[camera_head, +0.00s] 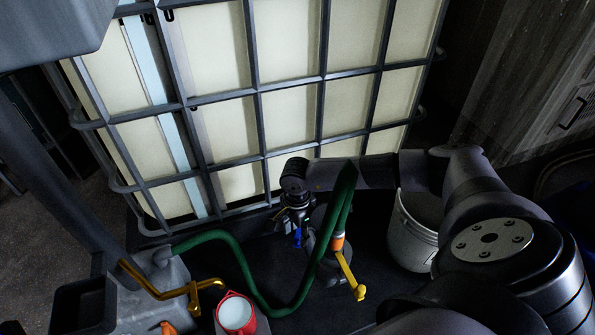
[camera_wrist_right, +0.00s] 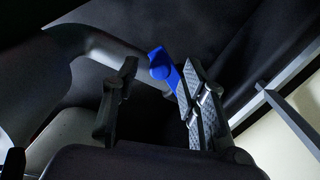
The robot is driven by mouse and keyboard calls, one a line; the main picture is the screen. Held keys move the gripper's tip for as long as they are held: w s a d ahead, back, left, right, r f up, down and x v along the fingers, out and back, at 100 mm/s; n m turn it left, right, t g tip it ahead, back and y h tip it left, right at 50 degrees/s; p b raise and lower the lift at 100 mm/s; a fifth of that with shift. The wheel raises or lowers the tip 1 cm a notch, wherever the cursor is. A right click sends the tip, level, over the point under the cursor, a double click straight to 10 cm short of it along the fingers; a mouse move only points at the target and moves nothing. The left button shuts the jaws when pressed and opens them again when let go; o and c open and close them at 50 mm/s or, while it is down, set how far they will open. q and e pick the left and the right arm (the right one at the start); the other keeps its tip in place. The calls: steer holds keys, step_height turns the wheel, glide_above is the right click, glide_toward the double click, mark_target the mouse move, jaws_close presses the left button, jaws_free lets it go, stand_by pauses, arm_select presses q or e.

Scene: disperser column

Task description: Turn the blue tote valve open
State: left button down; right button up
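The blue tote valve handle (camera_head: 298,237) is small in the head view, low in front of the caged tote (camera_head: 290,120). My right gripper (camera_head: 292,222) points down just above and beside it. In the right wrist view, the two fingers of my right gripper (camera_wrist_right: 158,85) stand apart. The blue handle (camera_wrist_right: 164,66) shows between the fingertips, close to the right finger, which hides part of its lower end. I cannot tell whether they touch. The valve body is mostly hidden behind my arm and the green hose. My left gripper is not in view.
A green hose (camera_head: 243,262) loops in front of the tote to an orange and yellow nozzle (camera_head: 345,267). A white bucket (camera_head: 412,240) stands right of the valve. A red-rimmed container (camera_head: 236,314) sits near a brass-coloured pipe (camera_head: 160,293) at lower left.

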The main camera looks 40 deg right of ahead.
step_height(320, 180, up, 10)
steer(key=shift+r, duration=0.2)
steer(key=shift+c, duration=0.2)
